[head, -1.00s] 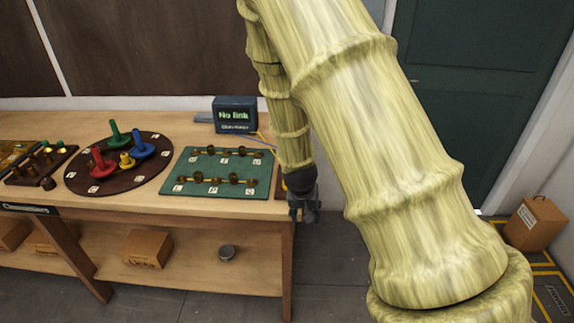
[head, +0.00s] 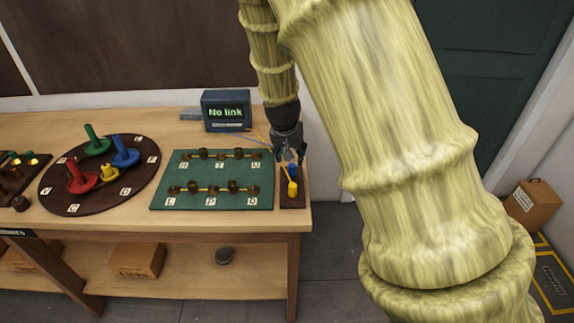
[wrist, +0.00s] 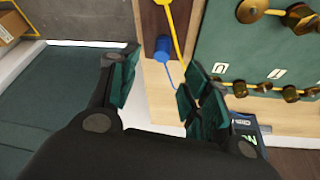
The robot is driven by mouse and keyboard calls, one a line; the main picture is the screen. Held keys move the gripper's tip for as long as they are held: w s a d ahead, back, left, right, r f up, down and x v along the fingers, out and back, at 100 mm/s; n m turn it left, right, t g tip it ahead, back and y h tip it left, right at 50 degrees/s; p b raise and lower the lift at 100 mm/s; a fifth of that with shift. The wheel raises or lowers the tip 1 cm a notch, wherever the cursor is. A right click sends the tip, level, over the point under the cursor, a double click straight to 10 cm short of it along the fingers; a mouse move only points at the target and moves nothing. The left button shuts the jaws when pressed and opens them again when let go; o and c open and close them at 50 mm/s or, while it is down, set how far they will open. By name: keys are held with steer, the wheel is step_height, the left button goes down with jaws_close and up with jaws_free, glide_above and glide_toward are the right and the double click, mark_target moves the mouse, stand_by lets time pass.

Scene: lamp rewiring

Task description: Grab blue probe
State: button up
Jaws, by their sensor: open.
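The blue probe (head: 293,171) stands in a dark brown holder (head: 291,203) at the right end of the workbench, just behind the yellow probe (head: 292,188). In the wrist view the blue probe (wrist: 163,48) has a blue wire running from it, and the yellow probe (wrist: 162,3) is cut off at the top edge. My gripper (head: 290,158) is just behind and above the blue probe in the head view. Its fingers are apart and empty in the wrist view (wrist: 160,88), with the blue probe beyond the gap between them, apart from both.
A green board (head: 212,201) with brass posts lies left of the holder. A "No link" display box (head: 227,111) stands behind. A round dark board (head: 78,205) with coloured pegs is farther left. The bench edge is close on the holder's right.

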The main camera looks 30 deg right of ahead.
mark_target(292, 166)
steer(key=p+x, duration=0.1)
steer(key=x, duration=0.3)
steer(key=shift+w+a+f, duration=0.1)
steer(key=shift+w+a, duration=0.05)
steer(key=shift+w, duration=0.05)
steer(key=shift+s+d+f, duration=0.1)
steer(key=shift+d+f, duration=0.1)
steer(key=shift+f, duration=0.1)
steer(key=shift+w+p+x, duration=0.2)
steer(key=shift+p+x, duration=0.9)
steer(key=shift+x, duration=0.2)
steer(key=shift+p+x, duration=0.35)
steer(key=shift+x, duration=0.9)
steer(key=c, duration=1)
